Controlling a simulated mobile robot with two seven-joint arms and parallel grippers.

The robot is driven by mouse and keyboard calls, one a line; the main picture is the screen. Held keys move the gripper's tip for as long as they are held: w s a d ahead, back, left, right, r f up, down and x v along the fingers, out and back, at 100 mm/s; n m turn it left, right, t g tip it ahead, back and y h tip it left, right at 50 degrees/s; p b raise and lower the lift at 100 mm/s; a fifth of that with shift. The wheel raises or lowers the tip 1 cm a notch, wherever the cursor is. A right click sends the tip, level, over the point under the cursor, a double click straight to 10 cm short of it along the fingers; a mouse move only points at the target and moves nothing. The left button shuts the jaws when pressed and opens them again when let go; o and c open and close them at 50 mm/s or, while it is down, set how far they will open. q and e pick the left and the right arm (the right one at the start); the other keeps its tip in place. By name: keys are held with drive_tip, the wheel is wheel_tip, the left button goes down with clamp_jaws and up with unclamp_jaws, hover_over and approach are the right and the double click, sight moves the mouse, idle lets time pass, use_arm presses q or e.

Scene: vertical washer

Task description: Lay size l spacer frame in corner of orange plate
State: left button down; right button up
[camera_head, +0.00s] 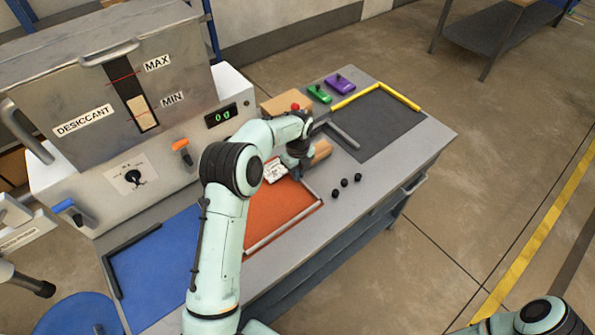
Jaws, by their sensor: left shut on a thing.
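The orange plate (268,206) lies on the grey bench in the middle of the view, partly covered by my left arm. A light grey L-shaped spacer frame (284,228) lies along the plate's near and right edges, its bend at the plate's near right corner. My left gripper (298,170) points down at the plate's far right side, at the end of the frame's short leg. It looks shut on that leg; its fingertips are small and partly hidden. I cannot tell whether the frame lies fully flat. My right gripper is out of view.
A blue plate (168,262) with a dark L-shaped frame lies left. A dark plate (385,122) with a yellow frame (362,95) and a grey bar (342,135) lies right. The desiccant machine (110,125) stands behind.

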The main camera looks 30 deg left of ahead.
use_arm(q)
drive_tip(key=shift+s+a, duration=0.25)
drive_tip(key=shift+a, duration=0.4)
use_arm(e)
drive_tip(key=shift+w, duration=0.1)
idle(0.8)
use_arm(q)
drive_tip(key=c, duration=1.2)
unclamp_jaws()
drive_tip(key=shift+o, duration=0.2)
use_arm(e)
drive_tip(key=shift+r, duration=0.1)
use_arm(q)
drive_tip(key=shift+r+p, duration=0.95)
drive_tip(key=shift+r, duration=1.85)
wheel_tip(320, 180, up, 2)
drive_tip(key=shift+r, duration=0.2)
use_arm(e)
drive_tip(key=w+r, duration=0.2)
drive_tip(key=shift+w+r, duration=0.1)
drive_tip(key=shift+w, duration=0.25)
